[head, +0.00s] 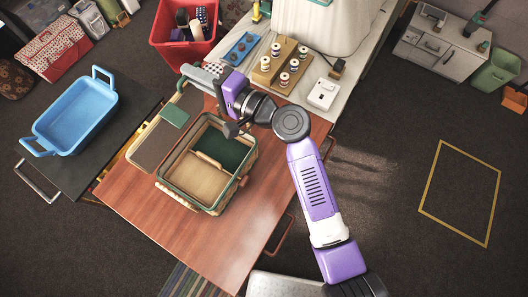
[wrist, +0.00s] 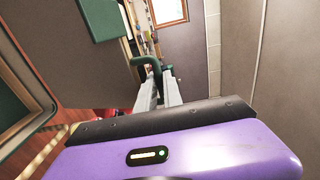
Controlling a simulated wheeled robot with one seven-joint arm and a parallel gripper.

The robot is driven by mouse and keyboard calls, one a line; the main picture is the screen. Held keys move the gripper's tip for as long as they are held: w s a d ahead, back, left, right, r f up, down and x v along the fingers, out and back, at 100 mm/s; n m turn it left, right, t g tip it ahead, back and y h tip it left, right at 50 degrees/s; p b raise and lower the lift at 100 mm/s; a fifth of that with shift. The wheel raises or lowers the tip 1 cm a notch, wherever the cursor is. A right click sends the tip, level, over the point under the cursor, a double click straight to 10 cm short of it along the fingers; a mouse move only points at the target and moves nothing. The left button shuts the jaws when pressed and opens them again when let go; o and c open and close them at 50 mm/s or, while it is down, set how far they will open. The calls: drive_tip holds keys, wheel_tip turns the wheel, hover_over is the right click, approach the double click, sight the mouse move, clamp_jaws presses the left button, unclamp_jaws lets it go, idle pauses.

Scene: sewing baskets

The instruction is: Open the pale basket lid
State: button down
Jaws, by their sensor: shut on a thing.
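The pale basket (head: 244,183) with a green rim stands on the wooden table. Its inside shows, with a tan part and a dark green part. Its lid (head: 150,147) is swung up and away from the opening, towards the upper left, with its grey-brown inner face and a green patch showing. In the wrist view the lid (wrist: 90,65) fills the left, and part of the basket (wrist: 30,75) shows at the left edge. My gripper (wrist: 158,82) is shut on the green lid handle (wrist: 146,61). In the head view my gripper (head: 196,78) is at the lid's far edge.
A blue tub (head: 45,128) stands on a dark surface to the left. A red bin (head: 163,38) is behind the table. A pale counter with thread spools on a wooden stand (head: 268,72) is beyond my arm. The table's front (head: 215,245) is clear.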

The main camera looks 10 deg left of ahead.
drive_tip(key=c, duration=1.8)
unclamp_jaws()
drive_tip(key=shift+o, duration=0.2)
drive_tip(key=v, duration=0.9)
drive_tip(key=shift+r, duration=0.1)
